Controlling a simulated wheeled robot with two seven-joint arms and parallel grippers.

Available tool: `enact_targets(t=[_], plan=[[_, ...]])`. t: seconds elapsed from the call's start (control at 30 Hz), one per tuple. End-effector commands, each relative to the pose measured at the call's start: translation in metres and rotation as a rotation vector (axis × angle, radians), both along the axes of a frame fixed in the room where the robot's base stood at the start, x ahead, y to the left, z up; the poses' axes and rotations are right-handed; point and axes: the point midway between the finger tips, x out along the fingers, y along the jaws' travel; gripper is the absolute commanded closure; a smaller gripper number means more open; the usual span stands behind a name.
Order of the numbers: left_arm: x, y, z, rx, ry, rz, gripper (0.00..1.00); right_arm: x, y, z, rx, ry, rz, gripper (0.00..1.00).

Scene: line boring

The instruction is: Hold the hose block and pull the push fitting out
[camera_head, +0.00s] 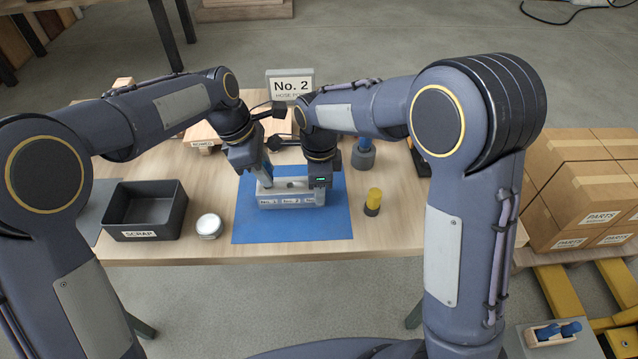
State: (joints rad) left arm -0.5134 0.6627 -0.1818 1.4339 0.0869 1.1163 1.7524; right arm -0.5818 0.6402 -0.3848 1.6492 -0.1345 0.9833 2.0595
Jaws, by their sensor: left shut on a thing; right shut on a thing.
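The hose block (290,202) is a light grey block with labels along its front face, standing on a blue mat (300,228) in the middle of the table. My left gripper (264,184) reaches down onto the left end of the block and is shut on it. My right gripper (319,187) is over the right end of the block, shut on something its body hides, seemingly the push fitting. The fitting itself cannot be made out, nor whether it sits in the block. A sign reading No. 2 (290,86) stands behind.
A dark scrap bin (146,232) and a round white-lidded tin (209,226) stand left of the mat. A yellow-topped cylinder (373,201) stands to its right, a grey pot (363,156) behind. Cardboard boxes (585,195) are stacked off the table at right.

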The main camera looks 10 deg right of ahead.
Motion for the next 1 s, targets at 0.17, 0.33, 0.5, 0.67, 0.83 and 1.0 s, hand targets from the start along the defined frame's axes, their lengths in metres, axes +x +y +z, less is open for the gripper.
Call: enact_targets(t=[0.17,0.33,0.5,0.67,0.83,1.0], plan=[[0.0,0.0,0.002,0.0,-0.001,0.0,1.0,0.0,0.0,0.001,0.001,-0.001,0.0,0.82],[0.0,0.0,0.002,0.0,-0.001,0.0,1.0,0.0,0.0,0.001,0.001,-0.001,0.0,0.82],[0.001,0.0,0.008,-0.001,-0.003,0.001,1.0,0.0,0.0,0.001,0.001,-0.001,0.0,0.82],[0.001,0.0,0.016,-0.001,-0.002,0.002,1.0,0.0,0.0,0.001,0.001,-0.001,0.0,0.82],[0.001,0.0,0.024,-0.001,-0.001,0.002,1.0,0.0,0.0,0.001,0.001,-0.001,0.0,0.82],[0.0,0.0,0.033,0.0,-0.002,0.001,1.0,0.0,0.0,0.001,0.001,-0.001,0.0,0.82]])
